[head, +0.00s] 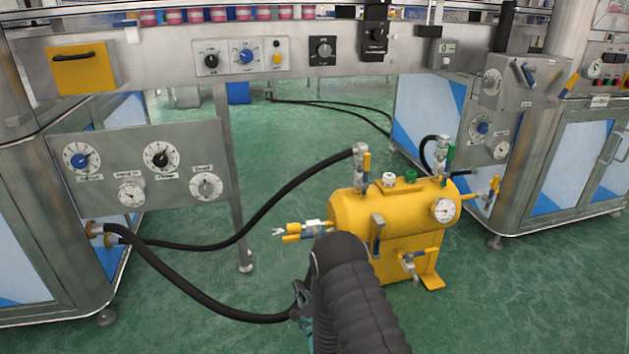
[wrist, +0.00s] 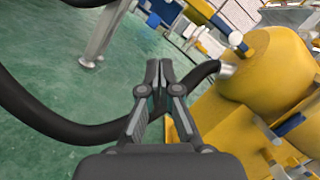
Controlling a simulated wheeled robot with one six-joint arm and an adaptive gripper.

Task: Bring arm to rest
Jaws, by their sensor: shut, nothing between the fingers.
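My gripper (wrist: 158,72) is in the middle of the wrist view, its two dark fingers together with nothing held. A black hose (wrist: 95,132) passes behind the fingers and runs to a fitting on the yellow tank (wrist: 270,65); I cannot tell whether the fingers touch it. In the head view the yellow tank (head: 350,208) stands on the green floor. My black-sleeved arm covers its lower left part and hides most of the gripper.
Machine cabinets (head: 575,165) stand on the right. A conveyor frame (head: 165,55) with knobs crosses the back. Green floor (head: 190,270) lies open around the tank.

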